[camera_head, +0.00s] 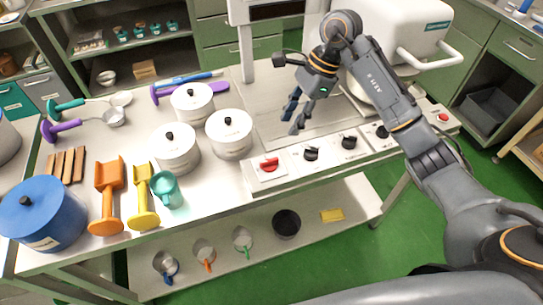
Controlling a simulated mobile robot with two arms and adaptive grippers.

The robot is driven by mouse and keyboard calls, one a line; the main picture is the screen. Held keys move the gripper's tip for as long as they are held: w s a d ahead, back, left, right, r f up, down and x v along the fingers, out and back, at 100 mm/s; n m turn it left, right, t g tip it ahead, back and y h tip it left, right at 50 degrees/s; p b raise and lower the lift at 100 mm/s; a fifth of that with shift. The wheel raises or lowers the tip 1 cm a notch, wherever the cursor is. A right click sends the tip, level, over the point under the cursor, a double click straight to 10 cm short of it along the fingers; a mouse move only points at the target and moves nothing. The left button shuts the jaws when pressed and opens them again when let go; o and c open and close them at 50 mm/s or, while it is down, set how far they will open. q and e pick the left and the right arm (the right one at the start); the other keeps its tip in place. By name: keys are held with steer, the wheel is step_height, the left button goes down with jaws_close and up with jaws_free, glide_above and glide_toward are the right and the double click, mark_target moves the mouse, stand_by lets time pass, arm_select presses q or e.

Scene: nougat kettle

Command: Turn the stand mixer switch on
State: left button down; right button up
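A large white machine (400,32) with a long white handle stands at the back right of the table, partly hidden by my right arm. I cannot tell for sure that it is the stand mixer. A control panel (327,163) runs along the table's front edge, with a red knob (269,164) at its left, black knobs (311,154) in the middle and a red button (443,117) at its right end. Which control is the mixer switch is unclear. My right gripper (291,123) is open and empty above the grey plate, behind the panel. My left gripper is out of view.
White lidded pots (177,149) stand left of the panel. A blue pot (44,214), orange scoop (107,203), yellow scoop (142,202) and teal jug (166,190) are at front left. A white post (246,53) rises behind the gripper. The grey plate (268,95) is mostly clear.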

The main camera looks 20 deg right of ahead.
mark_target(270, 160)
steer(key=p+x, duration=0.3)
steer(key=x, duration=0.9)
steer(key=shift+a+f+p, duration=0.3)
steer(key=shift+a, duration=0.05)
steer(key=shift+a+f, duration=0.1)
steer(key=shift+f, duration=0.35)
jaws_close()
